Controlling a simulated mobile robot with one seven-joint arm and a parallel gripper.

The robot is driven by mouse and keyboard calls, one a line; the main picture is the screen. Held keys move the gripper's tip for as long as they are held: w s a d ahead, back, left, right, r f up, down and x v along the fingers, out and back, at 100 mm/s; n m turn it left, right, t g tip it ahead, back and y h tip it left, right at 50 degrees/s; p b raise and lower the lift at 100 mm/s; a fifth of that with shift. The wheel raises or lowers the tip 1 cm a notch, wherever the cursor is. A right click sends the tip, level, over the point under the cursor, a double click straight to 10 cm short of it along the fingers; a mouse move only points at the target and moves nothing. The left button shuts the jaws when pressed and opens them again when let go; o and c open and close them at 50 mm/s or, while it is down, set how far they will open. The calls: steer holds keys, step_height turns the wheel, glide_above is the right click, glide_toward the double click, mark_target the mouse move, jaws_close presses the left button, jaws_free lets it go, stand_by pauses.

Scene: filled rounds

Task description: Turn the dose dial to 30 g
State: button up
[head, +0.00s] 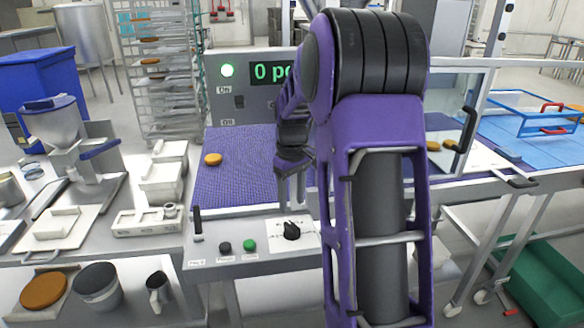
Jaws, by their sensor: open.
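The dose dial (291,232) is a black knob on a white scale plate (305,243) on the sloping front panel of the machine. The scale marks are too small to read, so its setting cannot be told. My gripper (291,203) points down just above and behind the dial in the picture, with its fingers apart and nothing seen between them. It looks clear of the knob, though the gap is hard to judge. My purple arm hides the panel to the right of the plate.
A green button (249,245), a black button (225,248) and a lever (197,222) sit left of the dial.

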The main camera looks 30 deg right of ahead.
step_height(320, 180, up, 9)
steer(key=shift+r+p, duration=0.2)
steer(key=shift+p, duration=0.2)
steer(key=shift+a, duration=0.1)
